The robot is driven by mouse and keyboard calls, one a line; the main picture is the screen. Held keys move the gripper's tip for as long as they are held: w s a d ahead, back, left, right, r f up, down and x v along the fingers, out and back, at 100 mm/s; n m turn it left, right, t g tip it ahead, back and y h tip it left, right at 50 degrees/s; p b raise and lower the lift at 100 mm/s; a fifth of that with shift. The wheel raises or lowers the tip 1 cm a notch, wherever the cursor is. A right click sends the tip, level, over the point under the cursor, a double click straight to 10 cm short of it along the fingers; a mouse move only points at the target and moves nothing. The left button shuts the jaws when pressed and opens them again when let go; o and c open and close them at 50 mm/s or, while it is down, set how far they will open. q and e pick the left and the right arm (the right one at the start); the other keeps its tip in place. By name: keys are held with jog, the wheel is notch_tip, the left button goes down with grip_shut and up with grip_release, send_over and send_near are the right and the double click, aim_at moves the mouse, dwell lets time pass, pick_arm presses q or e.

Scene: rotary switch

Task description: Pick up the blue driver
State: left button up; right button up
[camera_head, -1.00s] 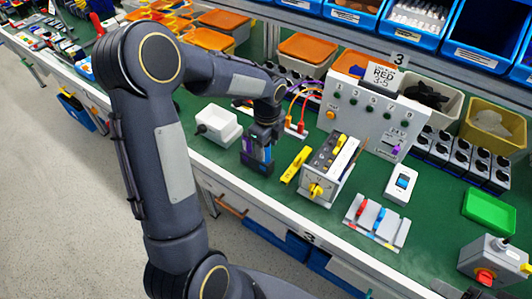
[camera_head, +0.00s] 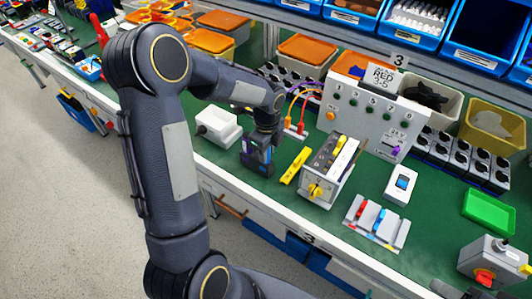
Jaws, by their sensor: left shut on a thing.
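My left gripper (camera_head: 262,137) points down over the green bench, left of the yellow driver-like piece. It is shut on the blue driver (camera_head: 258,155), a dark tool with blue-purple patches and a blocky black base. The fingers and the driver overlap, so the exact grip is hard to see. The driver is slightly tilted, and I cannot tell whether its base is clear of the bench.
A white box (camera_head: 218,126) stands left of the driver. A yellow piece (camera_head: 296,165) and a grey switch box with a yellow knob (camera_head: 328,170) are close on the right. A grey panel (camera_head: 368,112) stands behind. A small rack (camera_head: 376,223) lies near the front edge.

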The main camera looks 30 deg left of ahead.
pick_arm(q)
notch_tip(320, 180, up, 10)
jog(key=shift+r, duration=0.1)
jog(key=o, duration=0.5)
jog(key=shift+c, duration=0.2)
grip_shut()
notch_tip(320, 180, up, 7)
jog(key=p, duration=0.6)
jog(key=shift+r, duration=0.2)
dwell(0.4)
